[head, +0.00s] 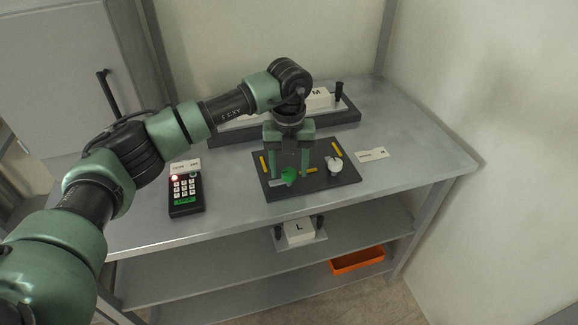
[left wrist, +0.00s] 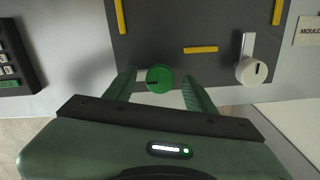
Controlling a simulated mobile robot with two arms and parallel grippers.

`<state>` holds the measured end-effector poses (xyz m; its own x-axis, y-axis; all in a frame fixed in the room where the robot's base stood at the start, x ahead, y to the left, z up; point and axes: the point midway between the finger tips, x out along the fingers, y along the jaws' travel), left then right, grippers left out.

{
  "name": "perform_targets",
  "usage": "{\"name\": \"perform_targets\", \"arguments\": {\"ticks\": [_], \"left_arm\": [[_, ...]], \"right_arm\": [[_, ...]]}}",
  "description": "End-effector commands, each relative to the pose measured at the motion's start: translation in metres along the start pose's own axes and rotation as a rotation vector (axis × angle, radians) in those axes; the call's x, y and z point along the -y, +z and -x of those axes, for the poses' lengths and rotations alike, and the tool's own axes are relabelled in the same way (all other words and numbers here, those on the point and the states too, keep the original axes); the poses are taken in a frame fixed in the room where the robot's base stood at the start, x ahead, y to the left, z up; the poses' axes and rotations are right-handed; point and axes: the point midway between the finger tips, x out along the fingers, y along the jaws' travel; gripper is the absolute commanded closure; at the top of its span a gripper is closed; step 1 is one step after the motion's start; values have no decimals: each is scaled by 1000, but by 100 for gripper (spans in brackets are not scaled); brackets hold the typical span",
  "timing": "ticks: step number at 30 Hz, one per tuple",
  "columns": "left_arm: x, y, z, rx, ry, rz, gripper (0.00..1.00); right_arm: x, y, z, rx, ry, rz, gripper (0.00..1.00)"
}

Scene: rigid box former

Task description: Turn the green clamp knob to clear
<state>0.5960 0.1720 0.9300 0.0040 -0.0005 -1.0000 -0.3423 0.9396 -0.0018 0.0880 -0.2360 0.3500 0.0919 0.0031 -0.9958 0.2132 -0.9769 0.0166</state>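The green clamp knob (head: 289,178) sits near the front edge of the dark plate (head: 325,184) on the table. In the left wrist view the green knob (left wrist: 159,78) is round, with a dark pointer line towards the left. My left gripper (head: 291,170) points down over it. Whether the fingertips are level with the knob is hard to tell. My right gripper is not in view.
A white knob (head: 334,164) stands right of the green one, by a light bar. Yellow strips (left wrist: 201,49) mark the plate. A keypad box (head: 186,194) stands left; a white label card (head: 372,155) lies right. A long dark tray with a block marked M (head: 318,99) is behind.

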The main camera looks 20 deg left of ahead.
Motion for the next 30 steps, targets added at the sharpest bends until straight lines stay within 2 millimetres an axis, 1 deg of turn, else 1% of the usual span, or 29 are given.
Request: {"name": "perform_targets", "arguments": {"ticks": [2, 5, 8, 15, 18, 22, 30], "left_arm": [[0, 0, 0, -1, 1, -1, 45], [1, 0, 5, 0, -1, -1, 45], [1, 0, 18, 2, -2, -1, 45], [1, 1, 59, 3, -2, 0, 45], [0, 0, 70, 1, -1, 0, 45], [0, 0, 78, 1, -1, 0, 45], [0, 0, 78, 0, 0, 0, 45]], "right_arm": [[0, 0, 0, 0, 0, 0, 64], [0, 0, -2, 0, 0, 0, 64], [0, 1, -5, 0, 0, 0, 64], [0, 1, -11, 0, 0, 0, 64], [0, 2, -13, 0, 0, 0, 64], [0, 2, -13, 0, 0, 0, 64], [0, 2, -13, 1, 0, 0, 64]]}}
